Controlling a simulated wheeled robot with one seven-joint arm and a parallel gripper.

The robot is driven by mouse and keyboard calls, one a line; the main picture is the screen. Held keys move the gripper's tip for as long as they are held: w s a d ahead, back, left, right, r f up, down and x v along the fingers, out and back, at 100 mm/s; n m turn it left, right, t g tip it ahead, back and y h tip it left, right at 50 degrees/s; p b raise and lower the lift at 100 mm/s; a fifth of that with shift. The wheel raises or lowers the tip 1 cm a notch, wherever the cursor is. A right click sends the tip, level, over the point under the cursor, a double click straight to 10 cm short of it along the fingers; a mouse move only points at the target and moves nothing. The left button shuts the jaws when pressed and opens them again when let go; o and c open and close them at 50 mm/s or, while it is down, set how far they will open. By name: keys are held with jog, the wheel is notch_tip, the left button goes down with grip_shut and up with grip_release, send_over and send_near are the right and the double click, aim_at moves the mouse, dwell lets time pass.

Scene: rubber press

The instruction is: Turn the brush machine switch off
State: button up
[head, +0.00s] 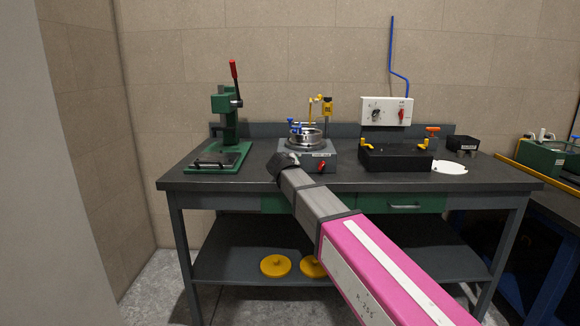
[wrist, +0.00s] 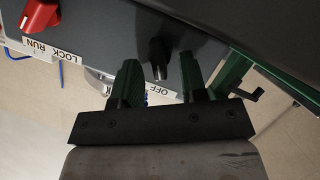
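The grey machine (head: 300,150) with a round metal bowl stands mid-bench in the head view; its front label is too small to read. In the wrist view, a black switch knob (wrist: 160,55) sits on its dark grey front face, with a label reading OFF (wrist: 160,92) beside it. My gripper (wrist: 160,75) is open. Its two dark fingers are apart, one on each side of the black knob; I cannot tell whether either touches it. In the head view my gripper (head: 281,162) is at the machine's left front corner and hides the black knob.
A red knob (wrist: 42,15) with a LOCK/RUN label is on the same face. A green lever press (head: 225,130) stands left on the workbench (head: 355,184), a black box (head: 395,158) right. A white panel (head: 386,111) with a red switch hangs on the wall.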

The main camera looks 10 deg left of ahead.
jog(key=shift+s, duration=0.1)
jog(key=v, duration=1)
jog(key=shift+s, duration=0.25)
jog(key=shift+r, duration=0.1)
